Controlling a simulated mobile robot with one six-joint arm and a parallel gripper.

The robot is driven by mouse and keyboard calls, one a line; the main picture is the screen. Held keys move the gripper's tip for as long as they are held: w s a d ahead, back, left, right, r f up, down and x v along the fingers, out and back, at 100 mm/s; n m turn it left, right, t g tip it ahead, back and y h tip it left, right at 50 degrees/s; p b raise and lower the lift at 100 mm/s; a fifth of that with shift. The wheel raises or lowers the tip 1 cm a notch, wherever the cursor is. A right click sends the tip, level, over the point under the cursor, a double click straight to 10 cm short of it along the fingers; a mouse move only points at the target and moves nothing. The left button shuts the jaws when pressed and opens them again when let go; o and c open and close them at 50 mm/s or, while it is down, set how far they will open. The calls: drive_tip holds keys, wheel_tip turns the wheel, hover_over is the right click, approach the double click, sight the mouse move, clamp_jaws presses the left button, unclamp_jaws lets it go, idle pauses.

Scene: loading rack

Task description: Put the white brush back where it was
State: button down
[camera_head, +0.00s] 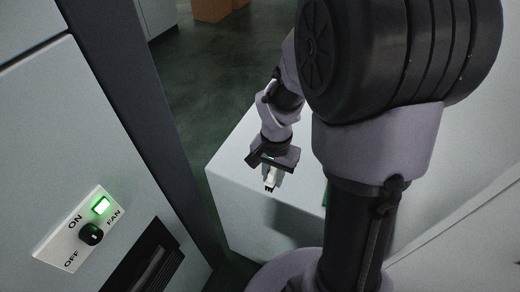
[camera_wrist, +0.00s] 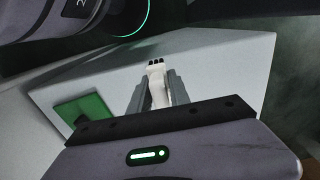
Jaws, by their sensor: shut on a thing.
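The white brush (camera_wrist: 157,84) is in the wrist view, between the two grey fingers of my gripper (camera_wrist: 155,93). Its dark bristle end points away from my gripper. In the head view the brush (camera_head: 271,178) shows small below my gripper (camera_head: 272,172), over the near edge of a white box-shaped surface (camera_head: 236,160). My gripper is shut on the brush. I cannot tell how high the brush is above the surface. A green patch (camera_wrist: 85,117) lies on the white surface at the left of the wrist view.
A light grey panel at left carries a fan switch plate (camera_head: 80,228) with a lit green light and a black knob. A dark slot (camera_head: 148,262) is below it. Dark floor (camera_head: 200,80) lies behind, with brown boxes (camera_head: 212,10) far back. My arm hides much of the right.

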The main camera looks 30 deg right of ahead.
drive_tip(key=w+d, duration=0.1)
drive_tip(key=w, duration=0.1)
drive_tip(key=w+d, duration=0.1)
drive_tip(key=w, duration=0.1)
drive_tip(key=w+d+f, duration=0.1)
drive_tip(key=w, duration=0.2)
drive_tip(key=shift+d+b, duration=0.35)
drive_tip(key=shift+w+d+f+b, duration=0.15)
drive_tip(key=shift+f+b, duration=0.4)
drive_tip(key=shift+f, duration=0.45)
drive_tip(key=shift+w+f+b, duration=0.1)
drive_tip(key=shift+f+b, duration=0.4)
drive_tip(key=shift+f, duration=0.45)
drive_tip(key=c, duration=1.2)
unclamp_jaws()
drive_tip(key=shift+r, duration=0.1)
drive_tip(key=shift+r, duration=0.1)
